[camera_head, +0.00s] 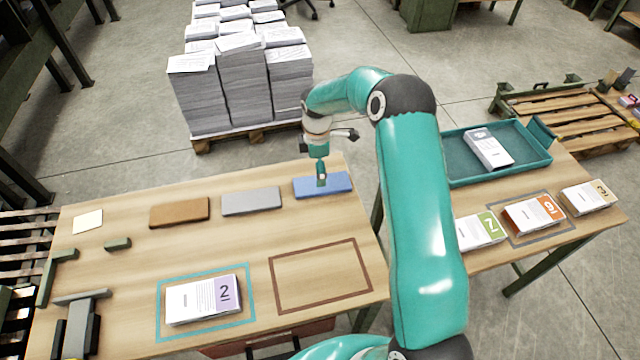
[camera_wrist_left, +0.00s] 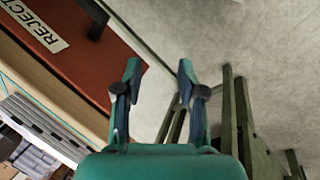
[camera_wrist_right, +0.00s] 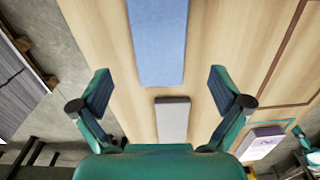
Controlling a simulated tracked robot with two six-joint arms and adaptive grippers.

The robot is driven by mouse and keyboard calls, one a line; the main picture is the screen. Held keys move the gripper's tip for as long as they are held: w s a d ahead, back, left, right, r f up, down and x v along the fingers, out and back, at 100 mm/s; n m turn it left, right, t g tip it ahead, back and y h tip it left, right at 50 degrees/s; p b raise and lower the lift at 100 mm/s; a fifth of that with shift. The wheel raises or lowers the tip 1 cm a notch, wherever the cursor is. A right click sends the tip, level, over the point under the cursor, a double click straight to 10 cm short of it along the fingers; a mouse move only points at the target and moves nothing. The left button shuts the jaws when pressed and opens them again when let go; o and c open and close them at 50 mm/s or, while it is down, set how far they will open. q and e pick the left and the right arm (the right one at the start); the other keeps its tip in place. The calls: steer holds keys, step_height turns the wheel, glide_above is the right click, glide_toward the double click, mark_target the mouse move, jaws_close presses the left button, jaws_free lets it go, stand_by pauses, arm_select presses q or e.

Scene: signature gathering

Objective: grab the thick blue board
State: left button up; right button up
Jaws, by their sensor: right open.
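The thick blue board (camera_head: 338,187) lies flat near the back right corner of the left table. It is also large in the right wrist view (camera_wrist_right: 158,45), ahead of the fingers and centred between them. My right gripper (camera_head: 321,180) is just above the board, pointing down, and hides part of it in the head view. In the right wrist view my right gripper (camera_wrist_right: 160,85) is open and empty; contact with the board cannot be told. My left gripper (camera_wrist_left: 158,75) is open and empty in its wrist view, away from the board; I cannot find it in the head view.
A grey board (camera_head: 251,201) and a brown board (camera_head: 179,213) lie in a row left of the blue one. A paper stack marked 2 (camera_head: 203,299) lies in a teal outline. The brown outline (camera_head: 320,275) is empty. Paper piles (camera_head: 245,85) stand behind.

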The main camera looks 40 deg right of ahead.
steer(key=f, duration=0.1)
steer(key=f+p, duration=0.1)
steer(key=f, duration=0.3)
steer(key=shift+d+p, duration=0.25)
steer(key=shift+p, duration=0.05)
steer(key=shift+f, duration=0.5)
steer(key=c, duration=1.3)
steer(key=shift+o, duration=0.2)
steer(key=shift+r, duration=0.15)
